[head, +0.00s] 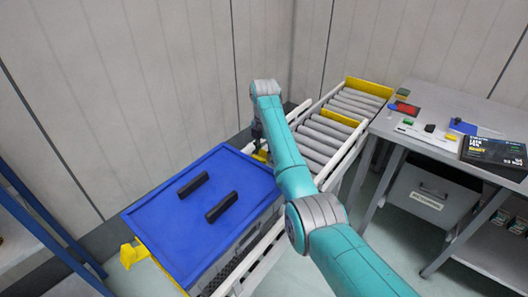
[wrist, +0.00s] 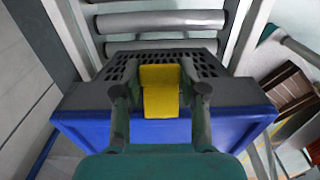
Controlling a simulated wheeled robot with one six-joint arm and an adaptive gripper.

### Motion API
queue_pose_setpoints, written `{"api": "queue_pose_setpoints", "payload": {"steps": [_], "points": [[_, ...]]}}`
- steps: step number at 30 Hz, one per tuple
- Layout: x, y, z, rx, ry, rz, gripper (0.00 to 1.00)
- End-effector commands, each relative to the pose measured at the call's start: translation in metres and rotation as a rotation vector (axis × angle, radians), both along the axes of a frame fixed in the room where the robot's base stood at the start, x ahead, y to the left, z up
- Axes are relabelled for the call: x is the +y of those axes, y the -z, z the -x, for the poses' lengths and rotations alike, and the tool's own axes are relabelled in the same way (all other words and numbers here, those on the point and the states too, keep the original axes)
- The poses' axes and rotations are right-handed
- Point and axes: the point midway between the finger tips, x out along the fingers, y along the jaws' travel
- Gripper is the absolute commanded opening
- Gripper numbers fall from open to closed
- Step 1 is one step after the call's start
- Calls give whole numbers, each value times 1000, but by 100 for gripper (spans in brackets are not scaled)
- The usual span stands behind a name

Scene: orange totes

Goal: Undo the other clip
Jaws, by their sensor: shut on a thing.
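A grey tote (wrist: 100,93) with a blue lid (head: 158,228) stands on the roller conveyor. One yellow clip (head: 131,253) is at the tote's near left end and sticks outward from the lid edge. The other yellow clip (wrist: 160,90) is at the far end, against the grey wall and the blue lid rim. My gripper (wrist: 161,93) has a finger on each side of this far clip and is shut on it. In the head view, my gripper (head: 258,138) is at the far lid edge, and my arm hides part of that end.
Two black handles (head: 221,207) lie on the lid. The conveyor rollers (head: 325,135) run on beyond the tote, with yellow stops (head: 368,87). A grey table (head: 455,110) with small items and a dark box (head: 495,152) stands right. A wall is close at left.

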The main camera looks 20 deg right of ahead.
Motion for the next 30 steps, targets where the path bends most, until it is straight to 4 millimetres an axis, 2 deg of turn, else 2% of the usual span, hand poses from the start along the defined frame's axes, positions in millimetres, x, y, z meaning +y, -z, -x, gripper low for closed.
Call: {"api": "queue_pose_setpoints", "payload": {"steps": [11,30], "points": [[2,-4,1,-60,-2,80,6],[11,-26,7,-394,-4,542,6]]}}
